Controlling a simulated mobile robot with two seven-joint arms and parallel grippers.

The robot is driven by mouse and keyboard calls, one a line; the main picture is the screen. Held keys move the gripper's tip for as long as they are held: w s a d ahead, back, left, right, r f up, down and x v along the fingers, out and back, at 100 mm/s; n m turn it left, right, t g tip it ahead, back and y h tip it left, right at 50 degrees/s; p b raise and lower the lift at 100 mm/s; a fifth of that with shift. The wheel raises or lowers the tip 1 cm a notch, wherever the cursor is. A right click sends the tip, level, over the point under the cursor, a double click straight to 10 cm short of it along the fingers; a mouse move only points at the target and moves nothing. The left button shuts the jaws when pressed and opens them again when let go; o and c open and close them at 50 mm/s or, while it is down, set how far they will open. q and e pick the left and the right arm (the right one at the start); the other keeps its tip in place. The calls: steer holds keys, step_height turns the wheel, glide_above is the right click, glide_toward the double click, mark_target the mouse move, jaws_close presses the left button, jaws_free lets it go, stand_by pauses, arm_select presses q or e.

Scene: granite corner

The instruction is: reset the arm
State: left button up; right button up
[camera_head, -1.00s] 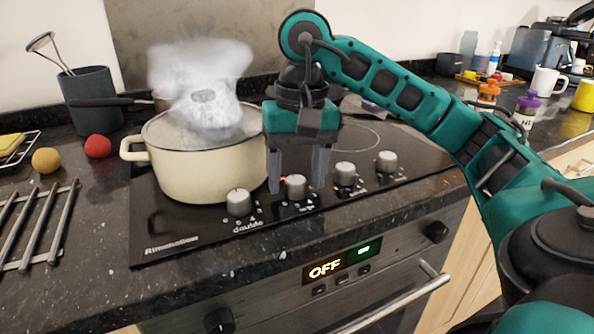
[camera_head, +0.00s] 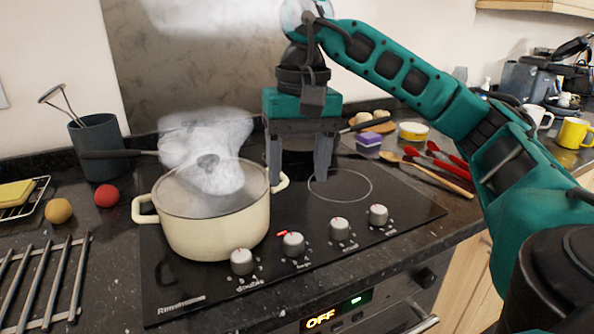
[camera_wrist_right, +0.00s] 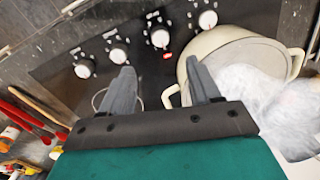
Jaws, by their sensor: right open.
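My right gripper (camera_head: 299,175) is raised above the black hob, just right of the cream pot, with its two fingers pointing down. Its jaws are apart and nothing is between them. In the right wrist view the gripper (camera_wrist_right: 163,85) also shows spread, empty fingers over the hob, with the pot to the right. My right arm (camera_head: 400,85) comes in from the right side in the head view. My left gripper is not in view.
The lidded cream pot (camera_head: 215,232) steams on the hob (camera_head: 405,207). Several knobs (camera_head: 293,245) line the hob's front. A metal rack (camera_head: 45,282), a red ball (camera_head: 106,196) and a utensil holder (camera_head: 98,145) are left. Red-handled utensils (camera_head: 447,156) and yellow mug (camera_head: 574,133) are right.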

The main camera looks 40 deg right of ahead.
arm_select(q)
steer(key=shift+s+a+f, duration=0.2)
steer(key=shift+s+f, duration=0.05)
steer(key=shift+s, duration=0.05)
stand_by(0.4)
